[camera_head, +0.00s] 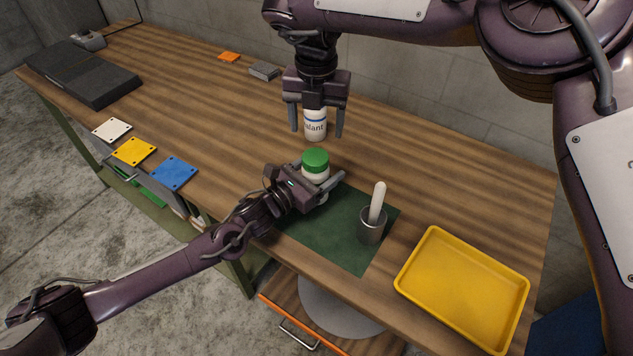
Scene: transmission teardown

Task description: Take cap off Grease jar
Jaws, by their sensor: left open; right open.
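The grease jar (314,175) is a white jar with a green cap (315,159) on top, upright at the far left edge of the green mat (345,254). My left gripper (334,186) is open at the jar, with its fingers around the jar's lower part, which is partly hidden by the gripper. My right gripper (316,132) is open and points down, its fingers on either side of a white bottle with a blue band (315,125) that stands behind the jar. I cannot tell whether either gripper touches these things.
A metal cup (371,229) with a white-handled tool (377,201) stands on the mat. A yellow tray (452,312) lies at the front right. White, yellow and blue plates (173,173) lie at the left. The table (470,185) is clear at the back right.

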